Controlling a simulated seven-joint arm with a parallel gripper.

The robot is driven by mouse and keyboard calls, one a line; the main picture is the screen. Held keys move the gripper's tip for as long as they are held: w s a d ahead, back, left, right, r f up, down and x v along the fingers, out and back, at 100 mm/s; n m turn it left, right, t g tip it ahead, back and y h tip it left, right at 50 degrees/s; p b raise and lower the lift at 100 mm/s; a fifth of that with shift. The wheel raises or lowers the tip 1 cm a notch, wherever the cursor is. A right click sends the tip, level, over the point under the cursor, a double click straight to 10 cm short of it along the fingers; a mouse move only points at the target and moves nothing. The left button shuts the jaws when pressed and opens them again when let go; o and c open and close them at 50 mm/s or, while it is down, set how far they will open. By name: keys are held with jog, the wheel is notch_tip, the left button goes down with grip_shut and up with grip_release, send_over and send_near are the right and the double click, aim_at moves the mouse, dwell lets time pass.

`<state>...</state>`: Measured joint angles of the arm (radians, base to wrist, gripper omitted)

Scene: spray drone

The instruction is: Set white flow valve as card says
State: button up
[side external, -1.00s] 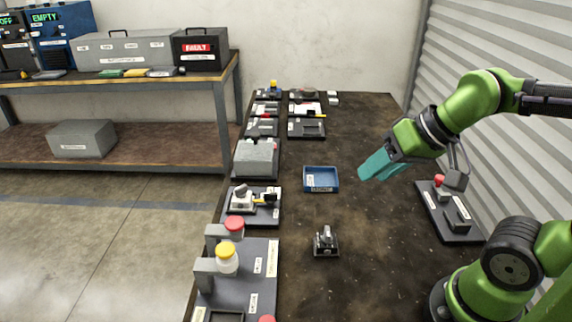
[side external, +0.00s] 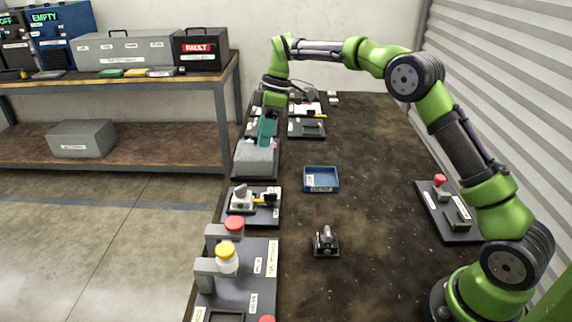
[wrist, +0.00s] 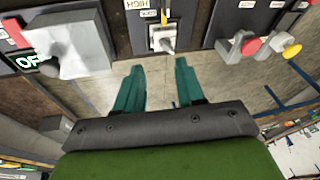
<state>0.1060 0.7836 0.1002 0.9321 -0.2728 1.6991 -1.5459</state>
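The white flow valve (side external: 240,199) sits on a dark plate (side external: 262,219) at the table's left edge, with a yellow-and-black part beside it. In the wrist view the white valve (wrist: 163,38) shows beyond my fingertips, near a HIGH label (wrist: 136,4); a second label beside it is not clearly readable. My gripper (side external: 264,141) has teal fingers and hangs above the grey box, apart from the valve. In the wrist view my gripper (wrist: 158,66) is open, with nothing between its fingers. I cannot identify the card or read its setting.
The grey box (side external: 257,158) stands just behind the valve plate. A blue tray (side external: 321,179) and a small dark device (side external: 326,243) are mid-table. The table's right-centre is clear.

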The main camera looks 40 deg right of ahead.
notch_tip(320, 180, up, 3)
jog(key=w+n, duration=0.2)
jog(key=n, duration=0.5)
send_near(241, 186)
jog(key=shift+y, duration=0.4)
jog(key=x, duration=0.9)
jog(key=shift+d+f, duration=0.2)
jog(key=shift+d, duration=0.1)
grip_shut()
